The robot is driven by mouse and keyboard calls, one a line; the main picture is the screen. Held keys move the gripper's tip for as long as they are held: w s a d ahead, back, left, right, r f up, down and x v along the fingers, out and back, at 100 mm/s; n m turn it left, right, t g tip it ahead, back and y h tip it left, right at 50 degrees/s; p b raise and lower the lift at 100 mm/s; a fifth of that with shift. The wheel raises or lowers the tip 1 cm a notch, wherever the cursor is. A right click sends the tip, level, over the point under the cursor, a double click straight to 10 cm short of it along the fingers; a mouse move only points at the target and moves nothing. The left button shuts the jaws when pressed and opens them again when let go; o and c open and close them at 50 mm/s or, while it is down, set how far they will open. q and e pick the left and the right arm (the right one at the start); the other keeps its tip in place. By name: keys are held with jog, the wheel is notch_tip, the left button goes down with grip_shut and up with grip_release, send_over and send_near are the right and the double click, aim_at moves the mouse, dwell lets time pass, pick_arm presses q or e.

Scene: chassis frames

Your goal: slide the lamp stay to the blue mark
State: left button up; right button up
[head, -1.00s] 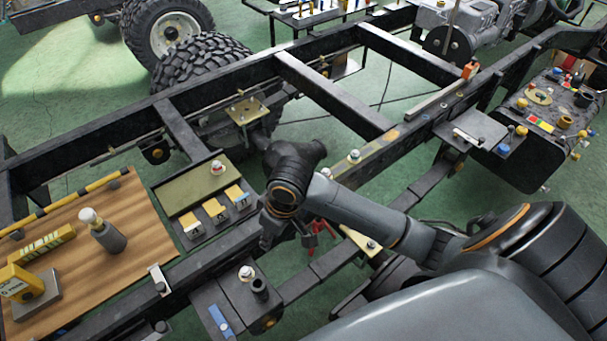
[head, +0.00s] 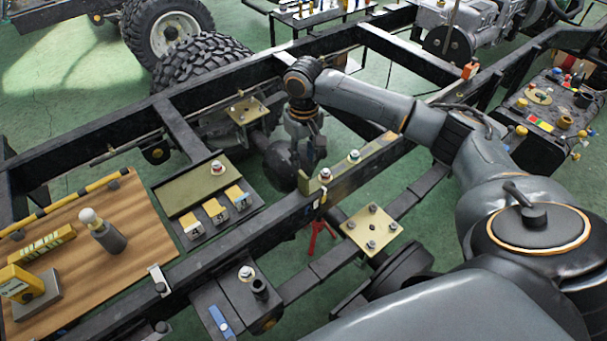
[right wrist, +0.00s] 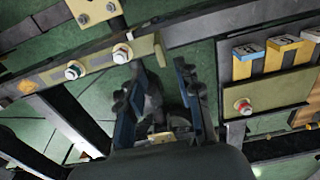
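The lamp stay appears to be the olive flat bar (head: 374,152) on the near chassis rail, with two knobs on it and an upturned tab at its left end. It also shows in the right wrist view (right wrist: 97,62), its tab just beyond the fingertips. My right gripper (head: 309,166) points down above the tab end. In the right wrist view my right gripper (right wrist: 160,76) has its fingers apart with nothing clearly held; contact with the tab cannot be told. I cannot pick out the blue mark for certain; a small pale label (head: 321,199) sits on the rail by the tab. My left gripper is not in view.
A black tray (head: 255,203) with numbered yellow blocks lies left of the gripper. A wooden board (head: 140,235) carries tools. A bolted square plate (head: 371,229) is nearer me. A cross member (head: 335,95) and rails bound the open frame bays.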

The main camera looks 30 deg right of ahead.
aim_at(304, 174)
notch_tip(304, 174, down, 8)
jog(key=shift+c, duration=0.4)
grip_shut()
